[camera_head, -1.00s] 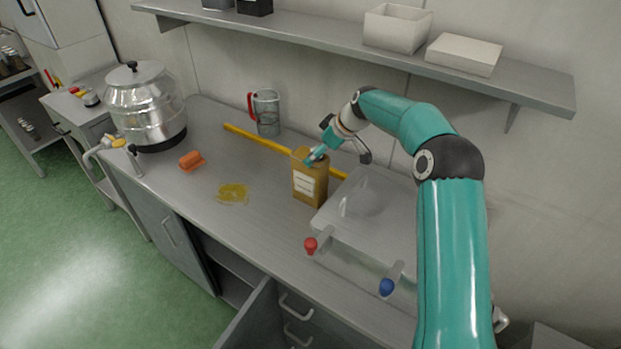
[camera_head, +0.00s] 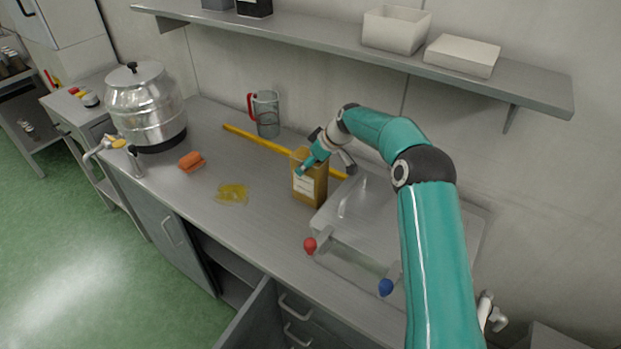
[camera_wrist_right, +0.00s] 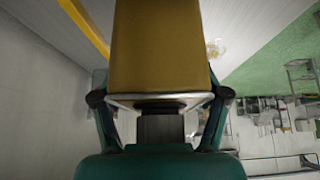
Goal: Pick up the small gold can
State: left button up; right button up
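The gold can (camera_head: 309,186), a boxy tin with a pale label, stands upright on the counter left of the sink. My right gripper (camera_head: 305,168) is at the upper part of the can, in front of it in the head view. In the right wrist view the can (camera_wrist_right: 160,50) fills the middle, with its metal-rimmed end facing the palm. The fingers of the right gripper (camera_wrist_right: 161,98) are spread on either side of that end. Firm contact cannot be made out. My left gripper is out of view.
A sink (camera_head: 350,258) with red and blue knobs is right of the can. A yellow bar (camera_head: 262,142) lies behind it. A jug (camera_head: 266,114), orange sponge (camera_head: 192,161), yellow puddle (camera_head: 232,193) and steel vessel (camera_head: 146,105) are to the left. A shelf (camera_head: 320,40) hangs above.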

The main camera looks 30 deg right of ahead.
grip_shut()
jog(key=shift+w+r, duration=0.1)
jog(key=shift+r, duration=0.1)
